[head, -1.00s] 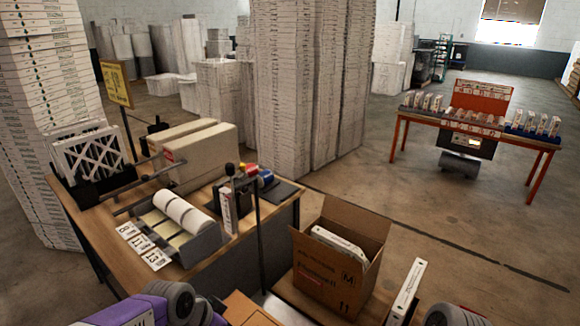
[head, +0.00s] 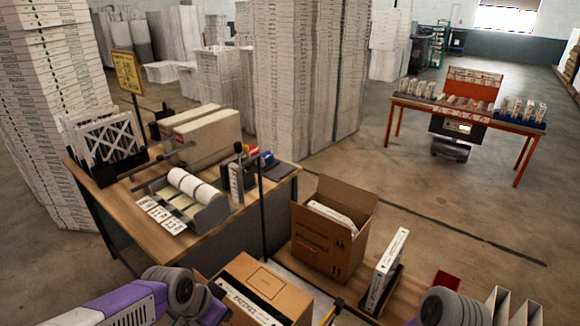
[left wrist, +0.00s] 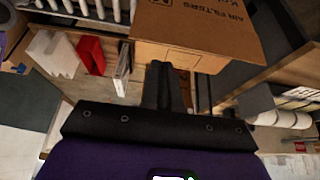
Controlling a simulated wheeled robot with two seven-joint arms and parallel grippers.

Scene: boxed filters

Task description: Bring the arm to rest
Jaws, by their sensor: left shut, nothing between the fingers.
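My left arm comes in at the bottom left of the head view, purple and grey. My left gripper (left wrist: 163,72) shows in the left wrist view with its two black fingers together and nothing between them. The fingertips appear just in front of a brown cardboard box (left wrist: 195,28) printed with "air filters"; I cannot tell whether they touch it. Part of my right arm shows at the bottom right of the head view, but its gripper is out of view.
An open carton (head: 322,250) holds a white filter box. A lower carton (head: 262,285) stands nearer. A white box stands upright in a holder (head: 388,288). The wooden bench (head: 130,215) carries a label roll unit (head: 185,200). An orange table (head: 465,110) stands far right, with open floor between.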

